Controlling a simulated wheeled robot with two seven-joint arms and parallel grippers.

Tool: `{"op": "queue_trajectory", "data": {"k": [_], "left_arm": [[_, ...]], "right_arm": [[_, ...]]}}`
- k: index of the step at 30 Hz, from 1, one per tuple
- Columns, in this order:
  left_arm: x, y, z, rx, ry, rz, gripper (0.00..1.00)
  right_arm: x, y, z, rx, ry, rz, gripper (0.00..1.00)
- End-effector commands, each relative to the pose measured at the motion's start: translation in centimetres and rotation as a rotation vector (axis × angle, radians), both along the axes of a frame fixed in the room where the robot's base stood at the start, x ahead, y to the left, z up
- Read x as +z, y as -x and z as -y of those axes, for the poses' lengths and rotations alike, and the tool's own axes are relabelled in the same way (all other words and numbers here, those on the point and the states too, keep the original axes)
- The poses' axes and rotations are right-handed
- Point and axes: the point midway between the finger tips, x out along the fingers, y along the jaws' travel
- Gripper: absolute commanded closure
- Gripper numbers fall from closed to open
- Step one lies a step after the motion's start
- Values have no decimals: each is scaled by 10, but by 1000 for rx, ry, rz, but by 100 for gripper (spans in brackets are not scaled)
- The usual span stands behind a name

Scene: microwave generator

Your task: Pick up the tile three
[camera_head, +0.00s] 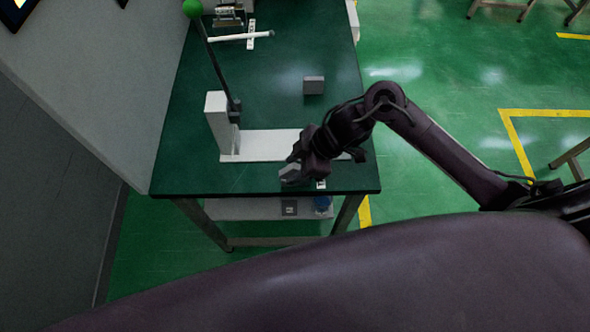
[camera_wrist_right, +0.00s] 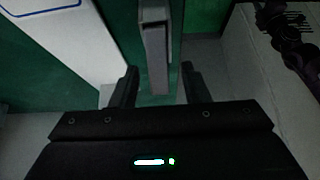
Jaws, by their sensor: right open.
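A grey block-like tile (camera_head: 292,173) sits near the front edge of the green table in the head view, partly hidden by my right gripper (camera_head: 299,160). No number can be read on it, so I cannot tell whether it is tile three. In the right wrist view, a grey tile (camera_wrist_right: 155,62) stands out between the two spread fingers of my right gripper (camera_wrist_right: 158,88). The fingers are apart, with a visible gap on the right side. Another grey block (camera_head: 313,85) lies farther back on the table. My left gripper is not seen.
A white upright and flat base (camera_head: 265,144) stand just behind my right gripper. A rod with a green ball (camera_head: 193,8) rises at the left. A white bar (camera_head: 240,37) lies at the back. The green tabletop (camera_head: 270,105) has free room in the middle. A wall is left.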

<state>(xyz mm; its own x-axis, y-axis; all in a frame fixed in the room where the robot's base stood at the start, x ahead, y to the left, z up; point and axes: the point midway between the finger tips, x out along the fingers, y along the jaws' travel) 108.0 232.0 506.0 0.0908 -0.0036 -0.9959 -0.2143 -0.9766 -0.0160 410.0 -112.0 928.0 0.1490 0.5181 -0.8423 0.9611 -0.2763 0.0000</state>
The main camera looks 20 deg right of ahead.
Motion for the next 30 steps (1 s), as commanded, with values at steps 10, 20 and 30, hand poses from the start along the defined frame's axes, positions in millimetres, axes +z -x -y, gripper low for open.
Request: {"op": "queue_trajectory", "data": {"k": [10,20,30], "left_arm": [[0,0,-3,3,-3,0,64],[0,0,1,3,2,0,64],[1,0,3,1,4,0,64]], "right_arm": [[0,0,0,0,0,0,86],[1,0,0,-1,-1,1,100],[17,-2,0,2,-2,5,100]]}}
